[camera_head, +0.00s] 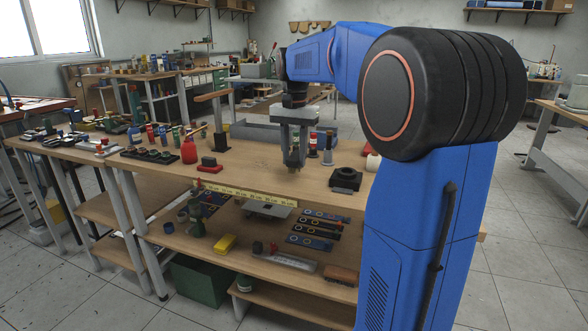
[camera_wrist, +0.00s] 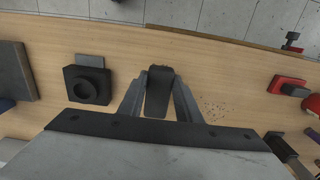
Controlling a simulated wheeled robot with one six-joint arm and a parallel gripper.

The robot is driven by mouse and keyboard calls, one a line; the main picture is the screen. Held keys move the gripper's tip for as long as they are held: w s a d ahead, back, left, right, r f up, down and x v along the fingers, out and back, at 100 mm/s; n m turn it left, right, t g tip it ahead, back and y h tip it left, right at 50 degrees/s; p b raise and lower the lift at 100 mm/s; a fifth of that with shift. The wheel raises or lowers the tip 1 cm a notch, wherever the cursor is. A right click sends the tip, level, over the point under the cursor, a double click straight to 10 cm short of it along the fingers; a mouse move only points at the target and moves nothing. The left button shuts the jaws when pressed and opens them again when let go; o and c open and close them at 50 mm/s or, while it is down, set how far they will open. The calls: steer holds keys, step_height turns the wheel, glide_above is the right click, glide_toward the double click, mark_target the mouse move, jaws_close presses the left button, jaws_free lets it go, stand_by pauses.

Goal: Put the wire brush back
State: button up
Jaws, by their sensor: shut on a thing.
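My gripper (camera_head: 294,160) hangs above the wooden bench top, fingers pointing down. In the wrist view, its two grey fingers (camera_wrist: 159,95) are closed on the sides of a dark, narrow block, which I take to be the wire brush (camera_wrist: 158,88). In the head view the held thing is small and mostly hidden between the fingers. I cannot make out its bristles. It looks held just over the bench, but I cannot tell whether it touches the wood.
A black block with a round collar (camera_head: 346,179) stands right of my gripper. A red-and-black piece (camera_head: 209,164) and a red bottle (camera_head: 189,152) stand left. A yellow ruler strip (camera_head: 245,193) lines the front edge. Dark specks (camera_wrist: 213,106) lie on bare wood.

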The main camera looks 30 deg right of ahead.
mark_target(294, 167)
steer(key=shift+f, duration=2.05)
steer(key=o, duration=1)
steer(key=shift+f, duration=0.1)
step_height(294, 167, up, 12)
steer(key=shift+r, duration=0.15)
